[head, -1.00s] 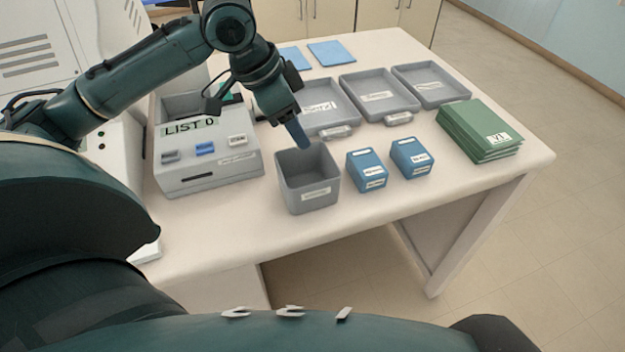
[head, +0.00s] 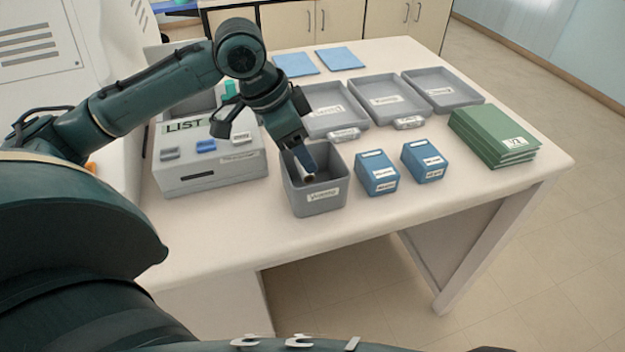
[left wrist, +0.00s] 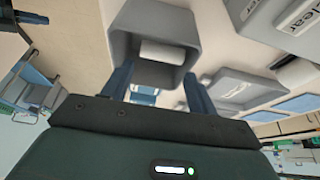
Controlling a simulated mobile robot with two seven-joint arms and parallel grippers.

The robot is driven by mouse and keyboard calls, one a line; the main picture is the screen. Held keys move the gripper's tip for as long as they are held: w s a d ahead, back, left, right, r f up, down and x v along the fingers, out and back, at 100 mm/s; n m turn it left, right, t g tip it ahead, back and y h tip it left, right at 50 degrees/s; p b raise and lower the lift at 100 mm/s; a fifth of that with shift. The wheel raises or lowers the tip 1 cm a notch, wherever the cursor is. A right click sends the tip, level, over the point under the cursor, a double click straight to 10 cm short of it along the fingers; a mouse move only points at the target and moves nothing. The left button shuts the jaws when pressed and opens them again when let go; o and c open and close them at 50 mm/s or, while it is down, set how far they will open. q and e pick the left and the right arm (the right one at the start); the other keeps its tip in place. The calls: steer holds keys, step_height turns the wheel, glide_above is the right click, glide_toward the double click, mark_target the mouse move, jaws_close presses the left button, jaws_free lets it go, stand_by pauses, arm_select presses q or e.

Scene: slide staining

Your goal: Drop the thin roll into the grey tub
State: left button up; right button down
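The grey tub (head: 318,200) stands near the table's front edge, with a white label on its front. My left gripper (head: 306,172) points down into it, fingertips below the rim. In the left wrist view the two fingers (left wrist: 160,72) are spread apart. A short white roll (left wrist: 162,53) shows inside the tub (left wrist: 180,20), beyond and between the fingertips, with no clear contact with either. In the head view only a small pale bit of the roll (head: 308,178) shows by the fingertip. My right gripper is not in view.
Two blue boxes (head: 377,175) (head: 424,162) stand just right of the tub. A grey device (head: 210,172) is at its left. Grey trays (head: 388,98) lie behind, and a stack of green folders (head: 495,135) is at the right. The table front is clear.

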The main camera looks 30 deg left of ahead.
arm_select(q)
steer(key=o, duration=0.4)
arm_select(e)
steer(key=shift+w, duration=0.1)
arm_select(q)
steer(key=shift+r, duration=0.15)
steer(key=p+v, duration=0.1)
steer(key=v, duration=1.2)
steer(key=shift+a, duration=0.1)
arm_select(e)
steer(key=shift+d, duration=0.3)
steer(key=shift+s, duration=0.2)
